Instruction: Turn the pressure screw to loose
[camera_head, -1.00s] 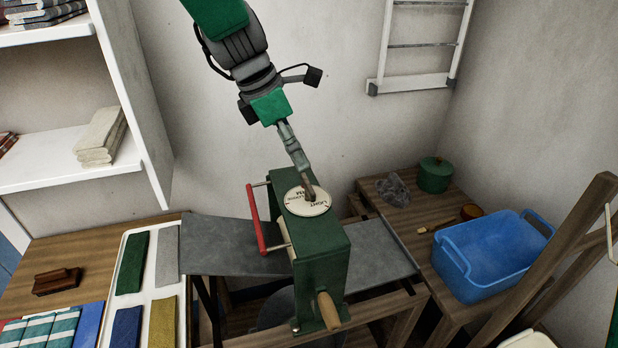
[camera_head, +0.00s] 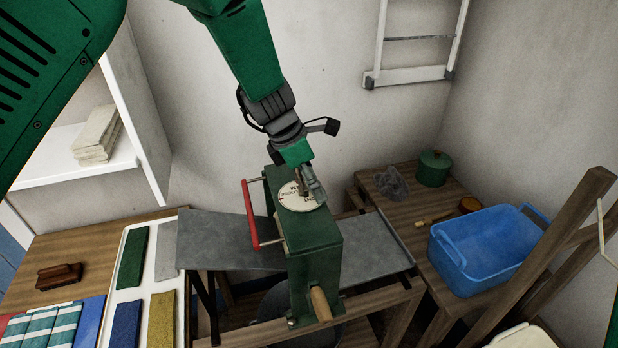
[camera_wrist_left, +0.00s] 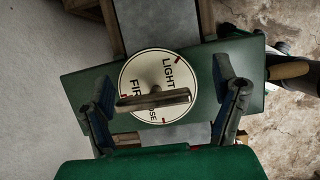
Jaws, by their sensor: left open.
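The pressure screw (camera_wrist_left: 155,101) is a grey bar handle standing over a round cream dial (camera_wrist_left: 150,68) on top of the green wringer (camera_head: 315,262). In the left wrist view the dial shows LIGHT and parts of two other words, with red marks; the bar covers part of the lettering. My left gripper (camera_head: 309,190) is over the dial, pointing down. In the left wrist view its open fingers (camera_wrist_left: 165,80) stand on either side of the screw's bar, with gaps between. I cannot tell which word the screw points to. My right gripper is not in view.
The wringer has a red bar (camera_head: 249,214) on its left side and a wooden crank grip (camera_head: 321,303) in front. Grey boards extend to both sides. A blue tub (camera_head: 485,260) and green pot (camera_head: 433,168) stand right; a tray of folded cloths (camera_head: 122,295) lies left.

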